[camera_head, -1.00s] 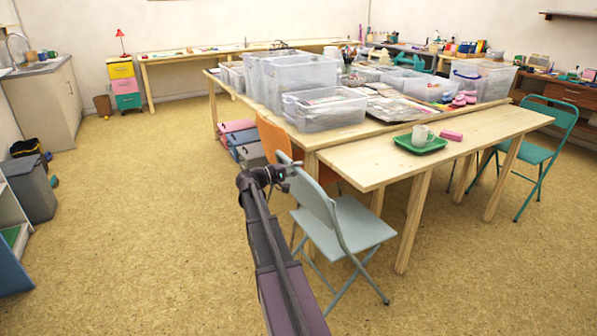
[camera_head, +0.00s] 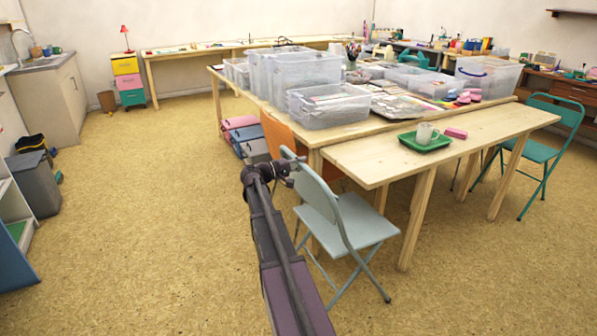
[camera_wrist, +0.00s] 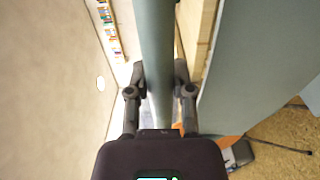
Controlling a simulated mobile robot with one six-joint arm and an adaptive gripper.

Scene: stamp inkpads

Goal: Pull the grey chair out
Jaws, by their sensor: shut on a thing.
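The grey chair (camera_head: 362,222), a pale blue-grey folding chair, stands upright at the near left end of the narrow wooden table (camera_head: 470,148). Its seat lies beside that table's near corner. My gripper (camera_head: 291,172) is at the left side of the chair's backrest. In the wrist view, my gripper (camera_wrist: 159,85) has a finger on each side of a grey tube (camera_wrist: 155,40) of the chair and is shut on it. The flat grey backrest panel (camera_wrist: 262,70) fills the right of the wrist view. The exact finger contact is hard to see in the head view.
An orange chair (camera_head: 276,138) stands just behind, close to the grey chair. A teal chair (camera_head: 541,152) is at the far right. The floor (camera_head: 150,230) to the left is clear.

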